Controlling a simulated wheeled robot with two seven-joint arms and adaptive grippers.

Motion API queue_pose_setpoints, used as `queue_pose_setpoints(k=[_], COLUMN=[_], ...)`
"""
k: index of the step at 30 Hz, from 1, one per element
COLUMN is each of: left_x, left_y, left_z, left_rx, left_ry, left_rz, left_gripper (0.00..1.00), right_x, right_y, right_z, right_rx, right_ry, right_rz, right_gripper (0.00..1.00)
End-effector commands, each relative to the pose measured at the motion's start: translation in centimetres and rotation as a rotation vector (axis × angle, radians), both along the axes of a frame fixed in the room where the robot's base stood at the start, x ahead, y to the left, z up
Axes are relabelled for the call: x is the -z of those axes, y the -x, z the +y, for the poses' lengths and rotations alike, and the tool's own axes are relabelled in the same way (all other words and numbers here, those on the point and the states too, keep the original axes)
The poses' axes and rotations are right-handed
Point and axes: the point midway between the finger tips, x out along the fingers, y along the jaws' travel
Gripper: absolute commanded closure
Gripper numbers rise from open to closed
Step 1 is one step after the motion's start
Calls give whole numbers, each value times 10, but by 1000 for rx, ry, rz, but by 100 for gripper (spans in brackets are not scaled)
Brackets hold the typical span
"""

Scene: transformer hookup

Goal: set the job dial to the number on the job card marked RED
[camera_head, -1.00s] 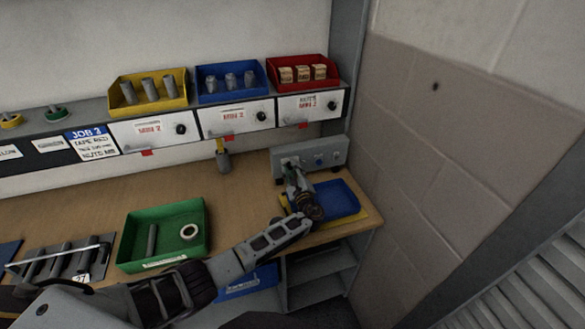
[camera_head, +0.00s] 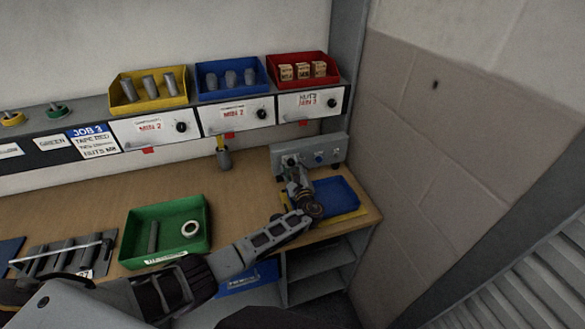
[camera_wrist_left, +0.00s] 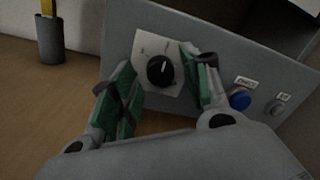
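The job dial (camera_wrist_left: 160,70) is a black round knob on a pale plate on the grey control box (camera_head: 333,150). Its white mark points up and slightly right; the plate's markings are too small to read. My left gripper (camera_wrist_left: 158,88) is open, with one green-padded finger on each side of the dial and gaps visible between pads and knob. In the head view the left gripper (camera_head: 294,170) is at the box's left part, hiding most of the dial. A card (camera_head: 97,145) with a blue header seems to read JOB 3 and TAPE RED. My right gripper is not in view.
On the box, a blue button (camera_wrist_left: 240,101) and a second button (camera_wrist_left: 276,108) lie right of the dial. A blue tray (camera_head: 335,196) is below the wrist. A green tray (camera_head: 160,242) and a grey cup (camera_head: 224,159) stand left. The wall is close right.

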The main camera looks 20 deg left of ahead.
Motion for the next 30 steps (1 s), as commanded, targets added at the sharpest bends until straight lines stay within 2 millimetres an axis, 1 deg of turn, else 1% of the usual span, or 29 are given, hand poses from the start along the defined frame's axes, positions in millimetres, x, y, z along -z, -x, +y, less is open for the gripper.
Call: queue_pose_setpoints(k=[5,11,17,23,30], left_x=[-1,-1,0,1,4], left_y=[0,1,9,28,56], left_z=[0,0,-6,-18,-36], left_rx=[-1,-1,0,0,1], left_ry=[0,0,1,0,2], left_rz=[-2,-2,-2,-2,-1], left_gripper=[51,51,51,51,51], right_x=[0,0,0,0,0], right_y=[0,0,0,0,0], right_z=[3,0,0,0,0], right_rx=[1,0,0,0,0], right_ry=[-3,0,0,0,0], right_rz=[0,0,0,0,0], right_gripper=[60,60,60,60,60])
